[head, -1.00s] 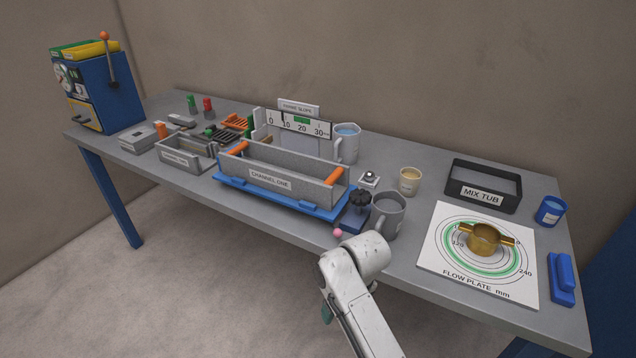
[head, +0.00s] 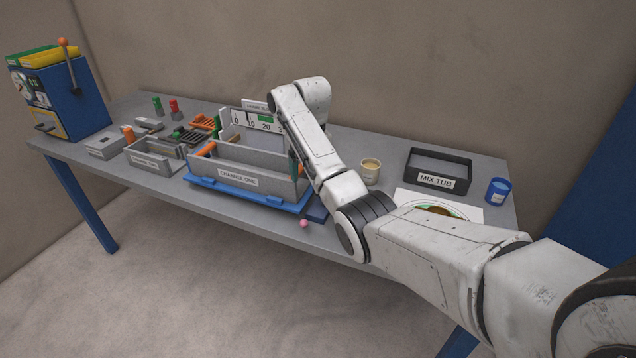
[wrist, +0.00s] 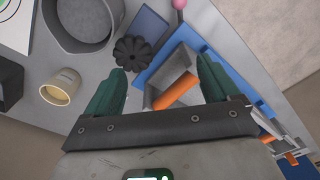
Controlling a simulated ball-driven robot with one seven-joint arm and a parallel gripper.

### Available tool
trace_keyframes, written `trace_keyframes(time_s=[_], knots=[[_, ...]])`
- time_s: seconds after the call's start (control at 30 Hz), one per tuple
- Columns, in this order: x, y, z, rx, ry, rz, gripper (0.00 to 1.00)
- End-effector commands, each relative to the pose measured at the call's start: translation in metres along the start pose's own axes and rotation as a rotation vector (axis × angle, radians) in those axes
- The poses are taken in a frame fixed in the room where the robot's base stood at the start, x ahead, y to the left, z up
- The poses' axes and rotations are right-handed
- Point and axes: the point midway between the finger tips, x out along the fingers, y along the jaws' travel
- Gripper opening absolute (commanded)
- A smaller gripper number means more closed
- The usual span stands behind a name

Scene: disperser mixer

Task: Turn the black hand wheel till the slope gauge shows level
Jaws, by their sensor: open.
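The black hand wheel (wrist: 135,53) shows in the wrist view, with a lobed rim, just beyond the tip of the left finger. In the head view my arm hides it. My gripper (wrist: 160,66) is open, with dark green fingers apart and nothing held. An orange handle (wrist: 176,91) of the channel lies below, between the fingers in the picture.
The channel sits on a blue base (head: 235,194). A pink ball (head: 304,223) is at the table's front edge. A black mix tub (head: 440,170) stands at the right.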

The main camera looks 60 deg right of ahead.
Motion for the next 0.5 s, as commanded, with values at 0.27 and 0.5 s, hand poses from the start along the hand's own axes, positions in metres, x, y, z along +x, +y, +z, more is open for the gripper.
trace_keyframes(time_s=[0.27, 0.5], knots=[[-0.036, 0.048, -0.009, 0.076, -0.034, 0.018, 0.88], [-0.009, 0.049, -0.007, 0.077, -0.038, 0.017, 0.88]])
